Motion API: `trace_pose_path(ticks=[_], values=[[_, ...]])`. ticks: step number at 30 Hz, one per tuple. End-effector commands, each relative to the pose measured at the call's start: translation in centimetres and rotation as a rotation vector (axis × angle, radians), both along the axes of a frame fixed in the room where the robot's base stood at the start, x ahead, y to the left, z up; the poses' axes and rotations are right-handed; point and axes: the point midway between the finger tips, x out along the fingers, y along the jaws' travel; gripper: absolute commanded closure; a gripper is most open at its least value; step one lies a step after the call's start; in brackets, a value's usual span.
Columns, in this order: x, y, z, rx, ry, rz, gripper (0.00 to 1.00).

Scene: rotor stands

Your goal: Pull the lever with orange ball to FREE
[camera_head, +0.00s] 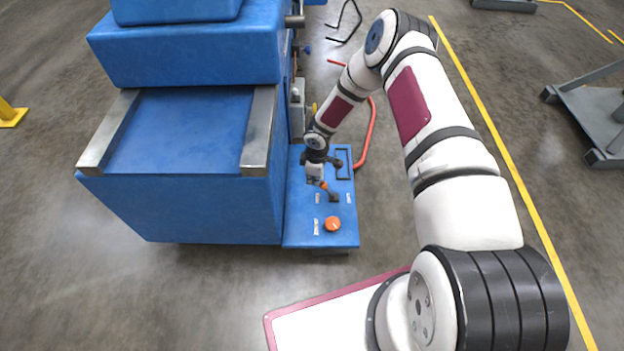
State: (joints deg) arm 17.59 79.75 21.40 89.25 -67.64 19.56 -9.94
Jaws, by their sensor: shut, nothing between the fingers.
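A small lever with an orange ball (323,185) rises from a dark base (334,197) on a blue side panel (294,236). The lever leans to the left and away from me. My gripper (315,179) is shut and hangs over the panel, right beside the orange ball. Whether it touches the ball cannot be told at this size. White labels (317,198) flank the lever's base on the left and right; their words are too small to read.
A larger orange knob (333,224) sits nearer on the panel. A dark knob (337,163) and a black handle are just behind the lever. A blue stand (190,205) rises to the left. A red bent bar (369,135) lies behind right.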

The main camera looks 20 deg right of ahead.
Motion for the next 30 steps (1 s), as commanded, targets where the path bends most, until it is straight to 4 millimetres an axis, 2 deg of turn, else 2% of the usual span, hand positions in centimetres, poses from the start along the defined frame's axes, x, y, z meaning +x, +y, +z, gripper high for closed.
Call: trace_pose_path(ticks=[15,30], values=[[-0.3,-0.9,0.8,0.082,-0.026,-0.001,1.00],[-1.1,-3.5,2.2,0.079,-0.026,0.001,1.00]])
